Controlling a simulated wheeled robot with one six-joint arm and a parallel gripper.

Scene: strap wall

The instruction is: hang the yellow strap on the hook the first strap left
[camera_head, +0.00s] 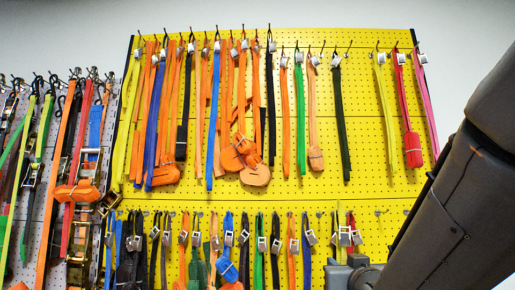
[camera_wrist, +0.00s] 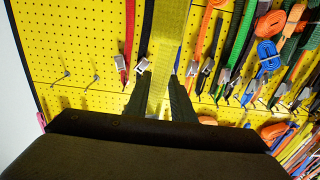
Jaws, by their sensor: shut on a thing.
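My gripper (camera_wrist: 162,78) is shut on a yellow strap (camera_wrist: 168,35) in the wrist view. The strap runs between the two dark fingers to the top edge, in front of the yellow pegboard. Two bare hooks (camera_wrist: 62,77) show left of the fingers there, beside a red strap (camera_wrist: 122,40). In the head view, grey parts of my gripper end (camera_head: 348,272) show low, in front of the lower row of straps. A bare hook (camera_head: 380,212) shows right of my gripper in the lower row.
The yellow pegboard (camera_head: 370,185) holds several hanging straps in two rows. A yellow strap (camera_head: 384,100), a red strap (camera_head: 407,110) and a pink strap (camera_head: 428,105) hang at upper right. Buckled straps (camera_head: 292,240) hang close beside my gripper. A grey board (camera_head: 60,220) stands at left.

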